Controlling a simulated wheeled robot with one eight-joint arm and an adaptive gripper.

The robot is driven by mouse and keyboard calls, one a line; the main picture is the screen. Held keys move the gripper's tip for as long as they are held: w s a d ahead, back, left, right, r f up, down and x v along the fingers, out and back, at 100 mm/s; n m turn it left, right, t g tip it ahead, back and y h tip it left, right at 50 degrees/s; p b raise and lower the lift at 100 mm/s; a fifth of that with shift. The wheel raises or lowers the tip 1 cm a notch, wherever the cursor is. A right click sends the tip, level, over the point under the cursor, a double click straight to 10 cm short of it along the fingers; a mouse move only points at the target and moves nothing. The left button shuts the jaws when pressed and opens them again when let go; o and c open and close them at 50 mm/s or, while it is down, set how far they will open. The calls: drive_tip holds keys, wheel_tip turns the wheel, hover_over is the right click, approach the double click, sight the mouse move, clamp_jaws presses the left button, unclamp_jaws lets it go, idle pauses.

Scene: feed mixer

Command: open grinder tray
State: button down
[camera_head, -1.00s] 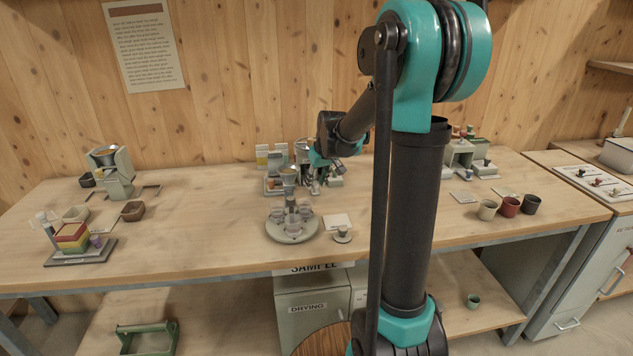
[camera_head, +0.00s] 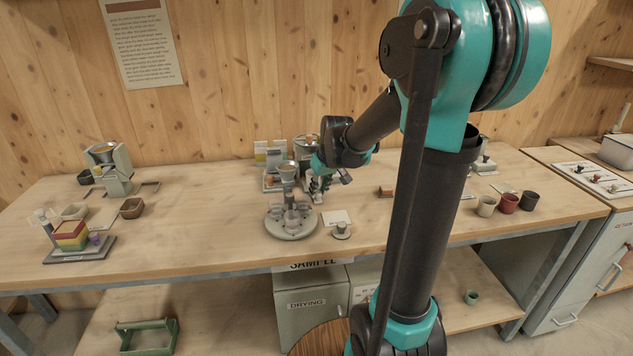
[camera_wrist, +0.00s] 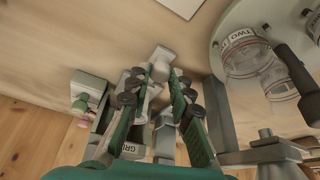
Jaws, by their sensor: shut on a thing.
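The grinder (camera_wrist: 130,148) shows in the wrist view as pale grey parts with a label whose visible letters read "GRI". A light grey block-like handle (camera_wrist: 160,66), which looks like the tray's front, lies between my fingertips. My gripper (camera_wrist: 160,78) is shut on it, with a finger on each side. In the head view my gripper (camera_head: 319,186) is at the back middle of the bench, in front of the grinder (camera_head: 306,146), which is mostly hidden by my wrist. How far the tray stands out cannot be told.
A round carousel (camera_head: 290,222) with clear cups stands close in front of my gripper; it also shows at the right in the wrist view (camera_wrist: 262,72). A small weight-like object (camera_head: 341,231) and a white card (camera_head: 335,217) lie beside it.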

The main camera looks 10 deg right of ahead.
drive_tip(key=shift+s, duration=1.5)
drive_tip(key=c, duration=1.3)
unclamp_jaws()
drive_tip(key=shift+c, duration=0.2)
drive_tip(key=v, duration=1.2)
